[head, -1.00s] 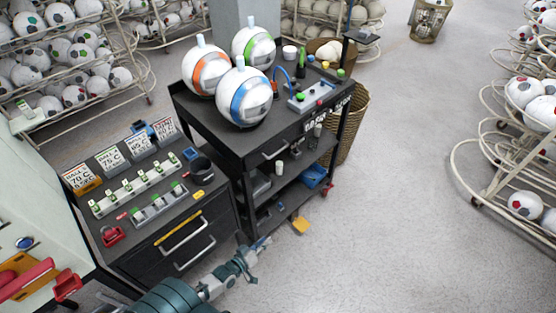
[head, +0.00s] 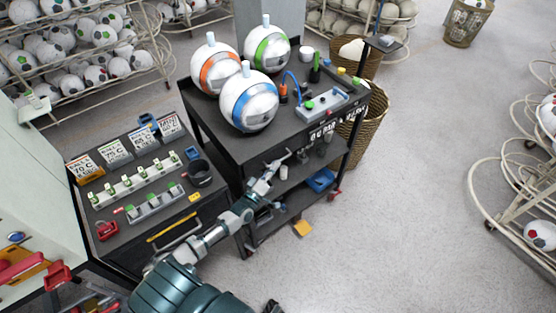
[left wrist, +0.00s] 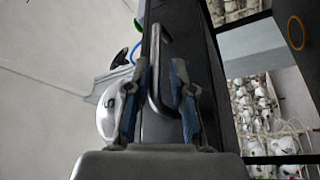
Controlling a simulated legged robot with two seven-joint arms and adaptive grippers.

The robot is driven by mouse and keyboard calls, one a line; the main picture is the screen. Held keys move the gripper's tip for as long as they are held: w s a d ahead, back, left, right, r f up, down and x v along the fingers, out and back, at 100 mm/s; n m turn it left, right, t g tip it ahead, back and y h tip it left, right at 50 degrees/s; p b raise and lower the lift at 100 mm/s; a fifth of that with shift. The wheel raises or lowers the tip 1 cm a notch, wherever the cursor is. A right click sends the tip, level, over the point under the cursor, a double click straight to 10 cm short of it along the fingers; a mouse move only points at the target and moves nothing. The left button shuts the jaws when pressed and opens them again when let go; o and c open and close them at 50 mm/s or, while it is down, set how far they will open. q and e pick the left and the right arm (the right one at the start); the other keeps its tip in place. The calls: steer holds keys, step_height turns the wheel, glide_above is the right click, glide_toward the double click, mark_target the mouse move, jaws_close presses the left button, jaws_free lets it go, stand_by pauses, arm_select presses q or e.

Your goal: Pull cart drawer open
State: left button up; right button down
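The black cart (head: 226,140) stands in the middle of the head view. Its drawer front is the dark panel (left wrist: 186,30) in the left wrist view, with a grey bar handle (left wrist: 155,72). My left gripper (head: 278,163) is at the cart's front, just below the top, and partly hides the drawer front. In the left wrist view its two fingers (left wrist: 158,95) stand apart, with the handle between them. Contact with the handle is not clear. The drawer looks shut.
Three striped balls (head: 249,101) and a grey fixture (head: 322,106) stand on the cart top. A second black drawer unit (head: 128,215) is at the left. A wicker basket (head: 367,125) stands behind the cart.

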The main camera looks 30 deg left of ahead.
mark_target(280, 160)
arm_select(q)
steer(key=w, duration=0.2)
steer(key=w+d, duration=0.1)
steer(key=shift+r, duration=0.25)
steer(key=shift+w+d+r, duration=0.1)
steer(key=shift+w+r, duration=0.1)
steer(key=shift+w, duration=0.15)
steer(key=shift+a, duration=0.25)
steer(key=shift+a+f, duration=0.1)
steer(key=shift+a, duration=0.1)
jaws_close()
steer(key=shift+d, duration=0.15)
arm_select(e)
steer(key=shift+d, duration=0.15)
arm_select(q)
steer(key=shift+d, duration=0.15)
